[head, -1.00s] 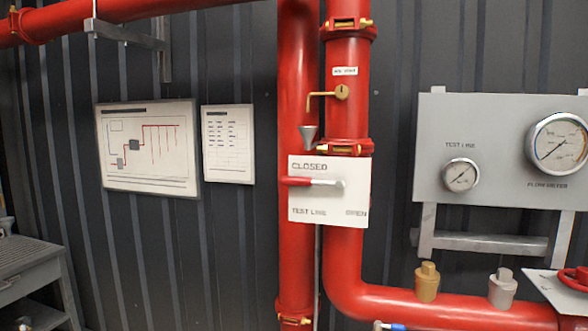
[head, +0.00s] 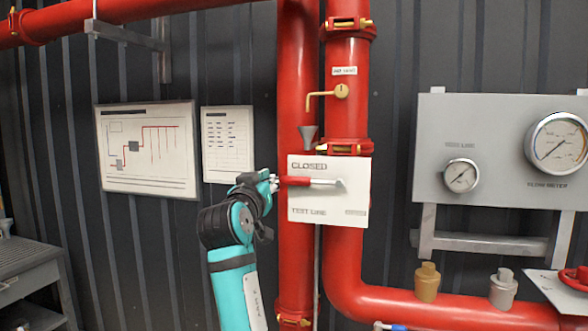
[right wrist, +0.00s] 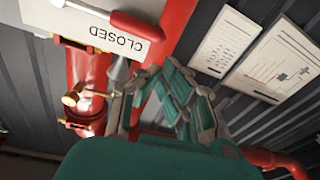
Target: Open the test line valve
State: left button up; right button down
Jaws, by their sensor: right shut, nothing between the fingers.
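The test line valve is a lever on a white plate (head: 328,200) marked CLOSED, TEST LINE and OPEN. Its handle (head: 294,181) has a red grip pointing left and a silver bar, lying level below the word CLOSED. My right gripper (head: 272,183) is at the left end of the red grip, shut and empty. In the right wrist view, which is upside down, the red grip (right wrist: 138,25) lies beyond the fingers (right wrist: 148,78), with nothing between them. Whether they touch the grip is unclear. My left gripper is not in view.
Red pipes (head: 345,235) run behind the plate. A small brass valve (head: 341,91) and a grey funnel (head: 308,135) sit above it. A gauge panel (head: 490,110) is at the right.

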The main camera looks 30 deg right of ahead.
jog(key=s+d+r+m+g+h, duration=0.1)
jog(key=s+r+m, duration=0.1)
jog(key=s+r, duration=0.1)
jog(key=shift+s+d+r, duration=0.25)
jog(key=shift+s+r, duration=0.1)
jog(key=shift+r, duration=0.45)
jog(key=shift+w, duration=0.1)
jog(key=r+p, duration=0.2)
jog(key=p, duration=0.2)
send_over(310, 182)
jog(key=w+a, duration=0.2)
jog(key=a, duration=0.1)
notch_tip(310, 182, down, 5)
jog(key=shift+r, duration=0.2)
